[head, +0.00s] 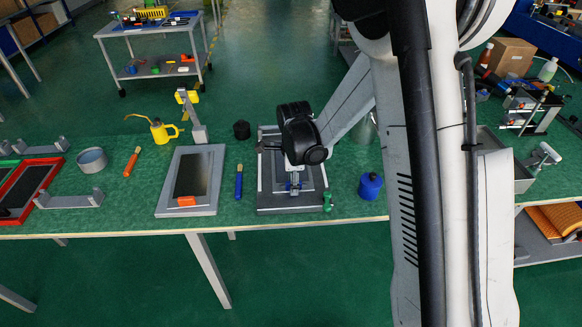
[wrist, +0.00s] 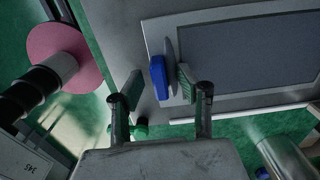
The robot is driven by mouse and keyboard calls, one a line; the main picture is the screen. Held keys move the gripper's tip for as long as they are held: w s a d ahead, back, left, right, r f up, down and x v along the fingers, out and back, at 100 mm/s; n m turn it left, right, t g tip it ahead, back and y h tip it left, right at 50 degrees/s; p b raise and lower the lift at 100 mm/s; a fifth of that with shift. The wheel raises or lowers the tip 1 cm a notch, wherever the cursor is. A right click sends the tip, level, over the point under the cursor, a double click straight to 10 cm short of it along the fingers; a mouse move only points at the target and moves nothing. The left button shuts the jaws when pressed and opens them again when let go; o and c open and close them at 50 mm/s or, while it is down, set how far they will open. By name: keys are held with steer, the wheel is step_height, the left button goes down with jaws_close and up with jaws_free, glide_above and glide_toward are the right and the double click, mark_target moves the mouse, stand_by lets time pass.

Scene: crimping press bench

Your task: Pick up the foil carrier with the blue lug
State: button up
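The foil carrier (wrist: 178,35) is a flat grey frame around a darker panel; in the head view (head: 317,180) it lies on a grey bed, partly hidden by my arm. Its blue lug (wrist: 157,79) stands at the near edge in the wrist view, beside a thin grey upright plate. My gripper (wrist: 160,73) is open, its two fingers on either side of the lug. A gap shows between the left finger and the lug; the right finger is close to the plate, contact unclear. In the head view my gripper (head: 294,184) points down over the near edge.
A similar carrier with an orange lug (head: 186,201) lies in a grey tray to the left. A blue-handled tool (head: 239,182) lies between. A green knob (head: 328,201) sits at the bed's front right corner, and a blue bottle (head: 370,186) stands to the right.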

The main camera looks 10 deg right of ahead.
steer(key=shift+f, duration=0.15)
jaws_close()
stand_by(0.4)
